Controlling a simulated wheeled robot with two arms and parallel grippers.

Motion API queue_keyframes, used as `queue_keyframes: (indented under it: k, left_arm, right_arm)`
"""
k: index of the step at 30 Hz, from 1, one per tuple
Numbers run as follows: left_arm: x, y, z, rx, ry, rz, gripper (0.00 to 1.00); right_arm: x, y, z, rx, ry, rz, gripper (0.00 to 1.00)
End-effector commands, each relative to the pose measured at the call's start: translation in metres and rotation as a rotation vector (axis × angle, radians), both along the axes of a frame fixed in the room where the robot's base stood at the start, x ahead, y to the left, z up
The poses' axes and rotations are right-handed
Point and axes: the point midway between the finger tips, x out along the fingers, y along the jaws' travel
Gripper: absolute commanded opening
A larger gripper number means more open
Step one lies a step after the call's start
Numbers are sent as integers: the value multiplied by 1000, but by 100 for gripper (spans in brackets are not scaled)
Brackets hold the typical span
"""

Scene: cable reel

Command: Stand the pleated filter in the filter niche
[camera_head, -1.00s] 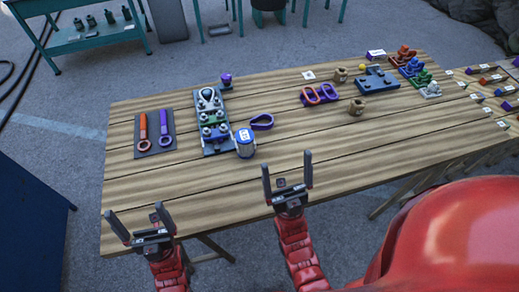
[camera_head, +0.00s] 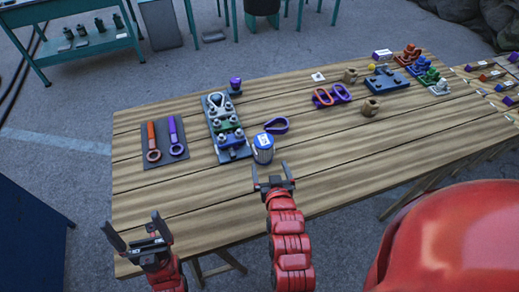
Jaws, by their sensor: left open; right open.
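I cannot pick out a pleated filter or a filter niche with certainty. A short blue and white cylinder (camera_head: 263,149) stands upright on the wooden table, beside the lower end of a dark rack; I cannot see pleats on it. My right gripper (camera_head: 271,172) is open and empty, just in front of this cylinder in the picture; any gap between them is hard to judge. My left gripper (camera_head: 135,227) is open and empty at the table's near left edge.
The wooden table (camera_head: 215,195) holds a dark mat with two wrenches (camera_head: 163,140), the rack (camera_head: 224,128), a purple loop (camera_head: 277,126), orange and purple links (camera_head: 331,95) and a dark blue plate (camera_head: 387,80). Its near middle is clear. A teal bench (camera_head: 80,45) stands behind.

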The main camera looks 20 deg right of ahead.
Motion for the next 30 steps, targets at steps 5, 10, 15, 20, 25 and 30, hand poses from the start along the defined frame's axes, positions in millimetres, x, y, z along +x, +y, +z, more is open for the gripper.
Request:
queue_keyframes:
  k: [5,10,15,20,25,30]
  left_arm:
    - [0,0,-35,0,0,0,100]
    - [0,0,-67,0,1,0,100]
    - [0,0,-51,0,0,0,100]
    - [0,0,-46,0,0,0,100]
    - [0,0,-44,0,0,0,100]
    - [0,0,-39,0,1,0,100]
  right_arm:
    - [21,-4,-18,4,-2,-4,100]
    - [46,-9,-28,3,-5,-4,100]
    - [78,-14,-31,1,5,-2,100]
    - [99,-16,-39,1,1,-1,100]
    - [108,-18,-45,2,1,-1,100]
    - [115,-19,-47,1,0,-2,100]
